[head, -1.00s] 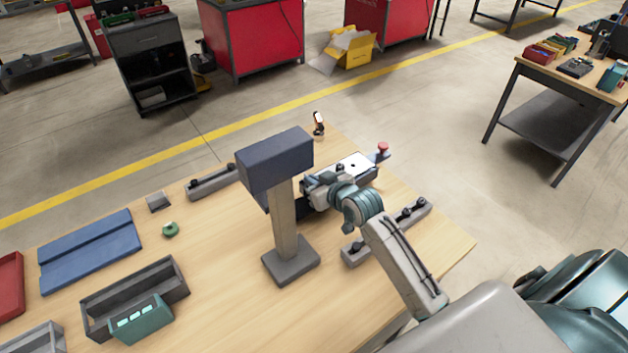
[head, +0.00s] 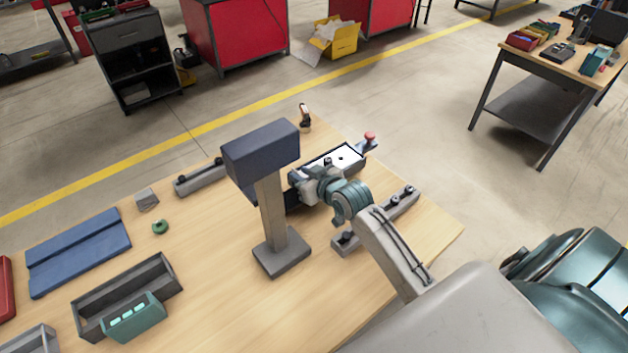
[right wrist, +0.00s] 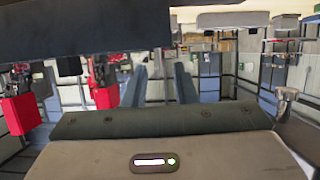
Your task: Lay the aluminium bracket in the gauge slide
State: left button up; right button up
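My right gripper (right wrist: 160,80) has two blue-grey fingers standing apart in the right wrist view, with nothing visible between them. In the head view its wrist is beside the white-topped plate, and its fingertips are hidden behind the dark blue head of a post (head: 272,215). A small grey angled piece (head: 147,199) lies at the table's far left edge; I cannot tell if it is the aluminium bracket. I cannot surely pick out the gauge slide; a grey rail with dark knobs (head: 202,178) lies nearby. My left gripper is not in view.
The post's dark blue head (head: 262,152) overhangs close to my right gripper. A white-topped plate (head: 350,156) with small dark parts lies beyond it. A second knobbed rail (head: 375,222) lies beneath my right arm. A dark open tray (head: 168,268) and blue ridged plate (head: 80,252) stand left.

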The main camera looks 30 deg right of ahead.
jog(key=b+v, duration=0.2)
jog(key=v, duration=0.9)
jog(key=shift+s, duration=0.25)
